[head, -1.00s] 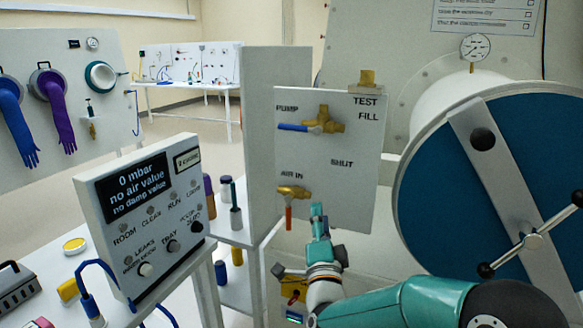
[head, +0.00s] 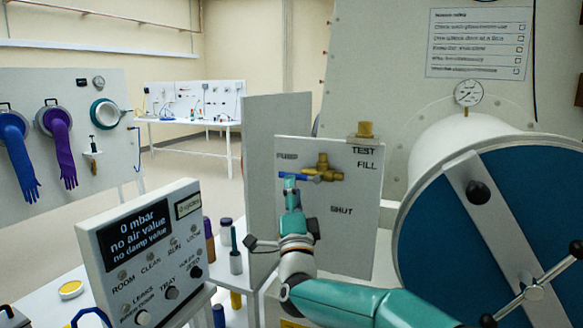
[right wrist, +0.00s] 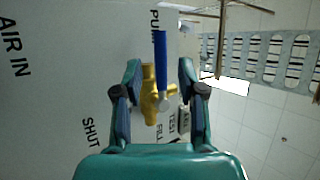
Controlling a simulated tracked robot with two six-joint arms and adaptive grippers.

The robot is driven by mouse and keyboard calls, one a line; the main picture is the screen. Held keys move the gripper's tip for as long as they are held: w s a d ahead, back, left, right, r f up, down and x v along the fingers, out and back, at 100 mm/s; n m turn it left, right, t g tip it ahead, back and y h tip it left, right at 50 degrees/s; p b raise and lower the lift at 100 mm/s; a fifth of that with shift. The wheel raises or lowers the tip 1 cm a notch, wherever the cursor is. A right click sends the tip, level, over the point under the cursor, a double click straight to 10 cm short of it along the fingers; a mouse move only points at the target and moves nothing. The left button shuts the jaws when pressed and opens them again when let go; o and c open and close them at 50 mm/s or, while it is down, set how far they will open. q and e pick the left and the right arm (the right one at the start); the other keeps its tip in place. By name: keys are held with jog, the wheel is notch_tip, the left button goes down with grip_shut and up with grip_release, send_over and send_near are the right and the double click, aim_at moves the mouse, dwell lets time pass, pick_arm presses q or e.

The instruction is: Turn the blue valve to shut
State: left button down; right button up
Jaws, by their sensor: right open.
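The blue valve has a brass body (head: 324,170) and a blue lever (head: 306,177) on the white panel (head: 350,235). The lever lies about level and points left, below the PUMP label. The SHUT label is lower right of it. My right gripper (head: 291,184) is at the lever's free end and hides part of it. In the right wrist view, the open fingers (right wrist: 159,72) stand on either side of the blue lever (right wrist: 161,55), with gaps to both. The brass body (right wrist: 148,95) shows between them. My left gripper is not in view.
My right arm hides the AIR IN valve. A large blue round door (head: 510,220) with a crossbar stands close on the right. A control box (head: 140,250) reads 0 mbar at lower left. Small bottles (head: 235,255) stand left of the panel.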

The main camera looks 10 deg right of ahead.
jog(key=shift+p+x, duration=0.85)
jog(key=shift+x, duration=1.5)
jog(key=shift+c, duration=0.2)
grip_shut()
